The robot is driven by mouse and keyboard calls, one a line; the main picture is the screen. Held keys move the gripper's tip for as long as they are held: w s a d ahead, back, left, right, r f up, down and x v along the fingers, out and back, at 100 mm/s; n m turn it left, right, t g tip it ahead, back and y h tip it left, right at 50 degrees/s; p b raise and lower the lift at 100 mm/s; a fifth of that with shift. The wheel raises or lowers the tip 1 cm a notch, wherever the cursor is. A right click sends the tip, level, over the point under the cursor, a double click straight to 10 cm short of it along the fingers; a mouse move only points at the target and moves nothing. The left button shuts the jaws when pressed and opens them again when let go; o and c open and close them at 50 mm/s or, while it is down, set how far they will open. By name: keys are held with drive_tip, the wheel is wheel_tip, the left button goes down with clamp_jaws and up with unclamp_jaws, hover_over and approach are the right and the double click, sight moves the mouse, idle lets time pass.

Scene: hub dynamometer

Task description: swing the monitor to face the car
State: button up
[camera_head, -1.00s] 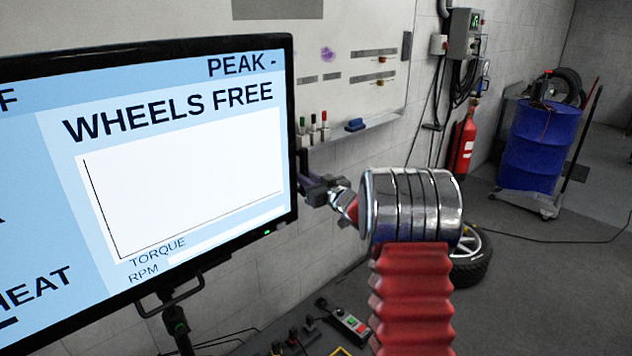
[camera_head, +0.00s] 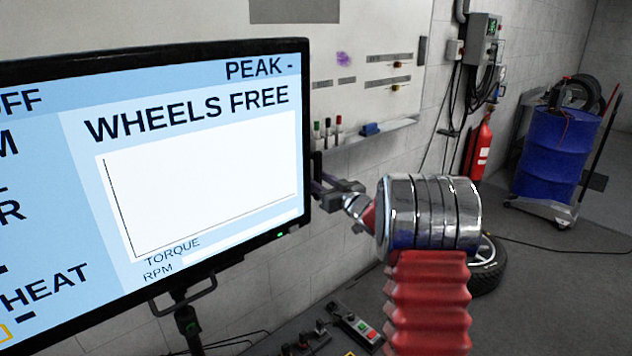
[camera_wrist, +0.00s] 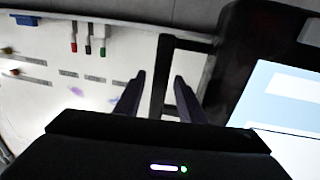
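The monitor (camera_head: 200,180) fills the left of the head view, its screen lit and reading "WHEELS FREE". A dark handle (camera_head: 317,163) stands out from its right edge. My gripper (camera_head: 322,190) is at that handle, beside the monitor's right edge. In the wrist view, the handle's bar (camera_wrist: 160,75) shows between the two fingers of my gripper (camera_wrist: 160,80), with narrow gaps on both sides. The fingers look open; how deep the bar sits between them is unclear. The monitor's frame (camera_wrist: 245,60) is to the right there. No car is in view.
A whiteboard (camera_head: 385,40) with a marker ledge (camera_head: 365,135) is on the wall behind. A fire extinguisher (camera_head: 478,148), a blue barrel (camera_head: 552,150) on a trolley and a wheel (camera_head: 490,270) stand to the right. A control box (camera_head: 357,325) is below. Open floor lies at the right.

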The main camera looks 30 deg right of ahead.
drive_tip(key=s+d, duration=0.1)
drive_tip(key=s, duration=1.2)
drive_tip(key=shift+d, duration=0.4)
drive_tip(key=shift+s, duration=0.1)
